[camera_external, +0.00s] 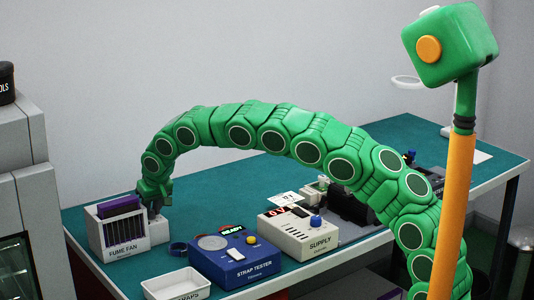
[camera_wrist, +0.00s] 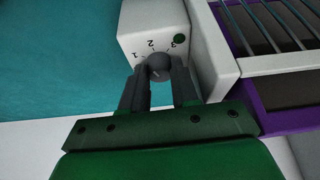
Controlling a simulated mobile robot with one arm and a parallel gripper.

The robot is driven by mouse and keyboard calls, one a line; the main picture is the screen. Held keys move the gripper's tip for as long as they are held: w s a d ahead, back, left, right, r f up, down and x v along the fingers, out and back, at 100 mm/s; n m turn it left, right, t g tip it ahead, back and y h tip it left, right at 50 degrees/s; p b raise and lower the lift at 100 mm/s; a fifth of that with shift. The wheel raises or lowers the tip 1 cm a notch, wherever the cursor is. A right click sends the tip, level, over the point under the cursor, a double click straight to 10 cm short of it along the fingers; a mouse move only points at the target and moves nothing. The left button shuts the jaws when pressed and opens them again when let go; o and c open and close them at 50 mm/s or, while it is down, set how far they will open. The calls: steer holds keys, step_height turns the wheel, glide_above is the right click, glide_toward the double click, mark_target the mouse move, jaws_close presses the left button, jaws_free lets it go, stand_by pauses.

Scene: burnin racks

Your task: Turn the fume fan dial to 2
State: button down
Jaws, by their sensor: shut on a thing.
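The fume fan (camera_external: 108,232) is a white box at the left end of the teal table, with a slatted front and a purple panel on top. Its dial (camera_wrist: 157,67) is a round grey knob on a white block in the wrist view. The marks 1, 2 and 3 are printed in an arc beyond the knob, with a green dot near the 3. My gripper (camera_wrist: 161,72) is shut on the dial, one dark finger on each side. I cannot tell surely which mark the dial points to. In the external view my gripper (camera_external: 155,208) reaches down at the fan's right side.
A blue strap tester (camera_external: 238,265) and a white supply box (camera_external: 300,238) stand to the right of the fan. The table behind the fan is mostly clear.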

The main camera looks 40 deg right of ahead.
steer(key=shift+m, duration=0.4)
steer(key=c, duration=0.9)
jaws_free()
steer(key=shift+a+n, duration=0.1)
steer(key=shift+n, duration=0.3)
